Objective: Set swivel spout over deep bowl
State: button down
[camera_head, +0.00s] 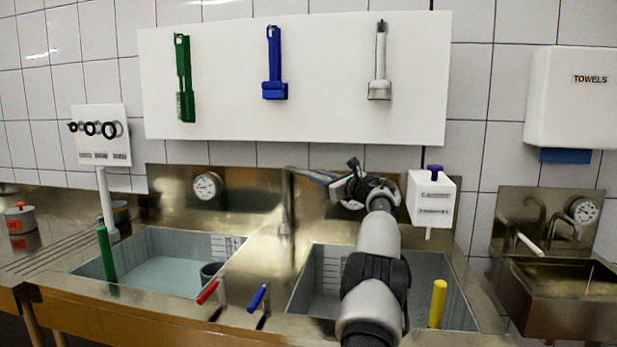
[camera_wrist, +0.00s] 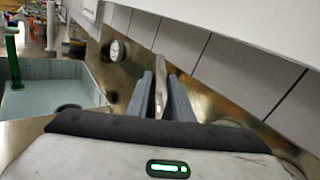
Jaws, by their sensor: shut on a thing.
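The swivel spout (camera_head: 287,200) is a metal pipe. Its downturned end hangs above the divider between the two sink bowls. My gripper (camera_head: 340,185) is at the back of the sink, to the right of the downturned end. In the wrist view, my gripper (camera_wrist: 160,80) has its two grey fingers closed on either side of the spout's metal arm (camera_wrist: 160,92). The left bowl (camera_head: 160,240) holds pale water. The right bowl (camera_head: 325,262) shows a scale on its wall and is partly hidden by my arm. I cannot tell which is deeper.
A white box with a purple knob (camera_head: 432,208) stands just right of my gripper. Red (camera_head: 208,291) and blue (camera_head: 257,297) handles rise at the front divider. A green rod (camera_head: 106,255) and a yellow rod (camera_head: 438,303) stand at the bowls. A gauge (camera_head: 207,187) is on the backsplash.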

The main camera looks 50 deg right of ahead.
jog(key=shift+d+f+y, duration=0.2)
jog(key=shift+d+y, duration=0.05)
jog(key=shift+y, duration=0.05)
dwell(0.4)
jog(key=c, duration=1.6)
grip_release()
jog(key=shift+s+f+b, duration=0.1)
jog(key=shift+s+b, duration=0.4)
jog(key=shift+b, duration=0.25)
jog(key=s+a+b, duration=0.1)
jog(key=s, duration=0.4)
jog(key=s+a+b, duration=0.1)
jog(key=s, duration=0.4)
jog(key=s+a+b, duration=0.1)
jog(key=s, duration=0.5)
jog(key=shift+b, duration=0.35)
